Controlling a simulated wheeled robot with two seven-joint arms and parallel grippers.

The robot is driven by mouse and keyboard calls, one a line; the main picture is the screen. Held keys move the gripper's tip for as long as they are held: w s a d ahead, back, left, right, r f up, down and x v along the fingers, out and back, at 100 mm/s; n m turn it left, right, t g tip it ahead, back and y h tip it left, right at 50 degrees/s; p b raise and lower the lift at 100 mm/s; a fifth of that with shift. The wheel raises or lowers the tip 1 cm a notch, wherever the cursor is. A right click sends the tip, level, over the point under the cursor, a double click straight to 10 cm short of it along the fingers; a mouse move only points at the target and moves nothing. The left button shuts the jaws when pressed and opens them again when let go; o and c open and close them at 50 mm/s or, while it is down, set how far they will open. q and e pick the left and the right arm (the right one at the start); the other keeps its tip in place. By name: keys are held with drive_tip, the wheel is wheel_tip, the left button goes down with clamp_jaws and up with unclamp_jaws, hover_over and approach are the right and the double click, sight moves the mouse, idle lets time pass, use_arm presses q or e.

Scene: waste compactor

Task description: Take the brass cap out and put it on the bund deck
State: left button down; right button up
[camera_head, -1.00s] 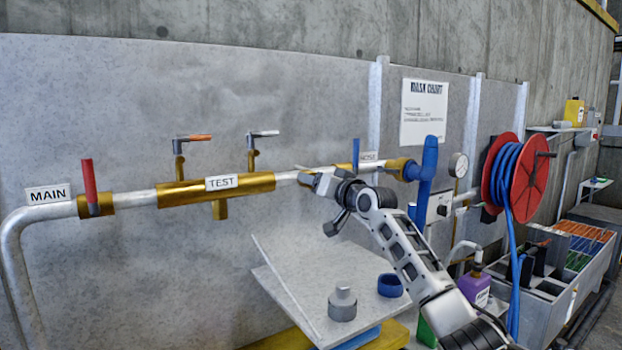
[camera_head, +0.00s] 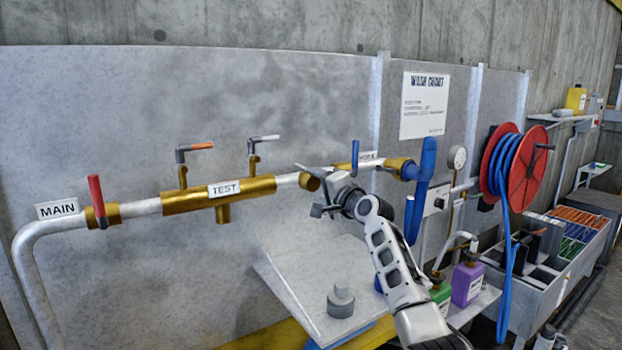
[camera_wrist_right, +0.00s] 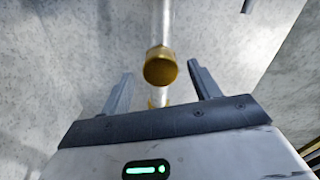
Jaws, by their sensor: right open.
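A round brass cap (camera_head: 309,181) shows on the pipe line to the right of the TEST section. In the right wrist view the brass cap (camera_wrist_right: 160,68) faces the camera, in line with the gap between the fingers. My right gripper (camera_head: 316,190) is open close to the cap; its fingers (camera_wrist_right: 160,82) stand apart either side and nothing is gripped. I cannot tell whether they touch it. A pale slab (camera_head: 285,280) above a yellow edge lies below and looks like the bund deck. My left gripper is not in view.
A grey stepped fitting (camera_head: 341,302) stands on the slab. Green (camera_head: 440,293) and purple (camera_head: 467,284) jugs and a red hose reel (camera_head: 525,170) are farther right. The slab's left part is bare.

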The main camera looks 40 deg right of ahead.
drive_tip(key=m, duration=0.9)
drive_tip(key=shift+r, duration=0.1)
drive_tip(key=c, duration=1.1)
drive_tip(key=shift+n+b, duration=0.6)
drive_tip(key=shift+d+n+b, duration=0.1)
drive_tip(key=shift+n+b, duration=0.6)
drive_tip(key=shift+n, duration=0.4)
drive_tip(key=shift+n+b, duration=0.3)
drive_tip(key=shift+n, duration=0.4)
